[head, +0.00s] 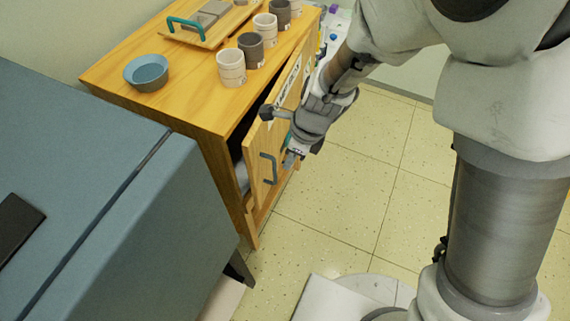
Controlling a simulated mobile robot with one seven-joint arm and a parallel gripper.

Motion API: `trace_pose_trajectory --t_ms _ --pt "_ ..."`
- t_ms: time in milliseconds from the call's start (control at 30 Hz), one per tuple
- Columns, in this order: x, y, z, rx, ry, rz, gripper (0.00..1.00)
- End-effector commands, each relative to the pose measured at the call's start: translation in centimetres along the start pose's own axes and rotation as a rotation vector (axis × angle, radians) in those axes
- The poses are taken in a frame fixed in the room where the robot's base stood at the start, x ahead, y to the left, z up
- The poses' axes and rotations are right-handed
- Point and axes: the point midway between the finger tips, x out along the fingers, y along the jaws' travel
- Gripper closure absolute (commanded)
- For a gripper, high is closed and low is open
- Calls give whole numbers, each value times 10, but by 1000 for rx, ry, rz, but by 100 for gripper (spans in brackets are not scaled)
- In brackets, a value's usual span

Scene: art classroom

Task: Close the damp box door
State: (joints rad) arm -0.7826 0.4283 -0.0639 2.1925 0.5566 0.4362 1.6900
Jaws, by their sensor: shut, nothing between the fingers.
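The damp box is a wooden cabinet (190,108) in the head view, left of my arm. Its wooden door (258,142) stands partly open, with a dark gap along its left edge. My gripper (290,160) is shut and empty at the door's outer face, just right of the handle. I cannot tell whether its tips touch the door. A teal part behind my gripper is mostly hidden.
Several cups (231,68), a blue bowl (147,73) and a wooden tray (205,38) with teal handles stand on the cabinet. A large blue-grey unit (110,210) fills the lower left. The tiled floor (340,200) right of the door is clear.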

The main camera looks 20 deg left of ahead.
Motion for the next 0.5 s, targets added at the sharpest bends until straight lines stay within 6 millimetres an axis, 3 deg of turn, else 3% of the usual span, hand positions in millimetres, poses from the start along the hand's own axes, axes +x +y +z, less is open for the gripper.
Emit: trace_pose_trajectory --t_ms 167,500 --pt "-3 1 -5 6 -8 9 100" --pt "38 11 -46 44 -197 98 100"
